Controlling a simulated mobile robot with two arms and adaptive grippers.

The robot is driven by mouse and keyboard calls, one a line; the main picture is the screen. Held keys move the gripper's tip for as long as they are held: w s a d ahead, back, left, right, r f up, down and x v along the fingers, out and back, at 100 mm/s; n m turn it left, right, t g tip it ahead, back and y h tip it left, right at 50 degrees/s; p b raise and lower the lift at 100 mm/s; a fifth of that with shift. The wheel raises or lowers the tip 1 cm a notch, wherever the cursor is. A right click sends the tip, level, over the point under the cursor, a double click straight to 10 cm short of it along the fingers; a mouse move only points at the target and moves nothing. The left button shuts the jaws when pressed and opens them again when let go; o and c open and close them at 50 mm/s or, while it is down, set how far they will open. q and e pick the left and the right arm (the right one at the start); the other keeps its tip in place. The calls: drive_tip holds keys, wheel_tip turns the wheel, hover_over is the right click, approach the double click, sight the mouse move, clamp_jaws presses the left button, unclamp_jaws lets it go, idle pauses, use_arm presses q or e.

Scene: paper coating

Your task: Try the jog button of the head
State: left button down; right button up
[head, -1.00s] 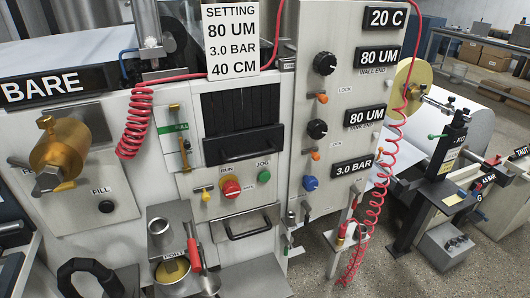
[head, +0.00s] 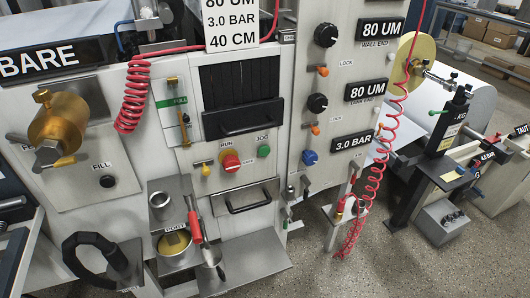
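The green jog button (head: 264,151) sits on the machine's front panel under the label JOG. It is round and stands right of the red stop knob (head: 231,161) on its yellow ring. A small yellow-knobbed switch (head: 205,169) is left of the red knob, near the label RUN. Nothing covers the jog button. Neither of my grippers shows in the head view.
A red coiled hose (head: 375,190) hangs to the right. A brass valve (head: 58,125) juts out at left. The floor at right is partly open.

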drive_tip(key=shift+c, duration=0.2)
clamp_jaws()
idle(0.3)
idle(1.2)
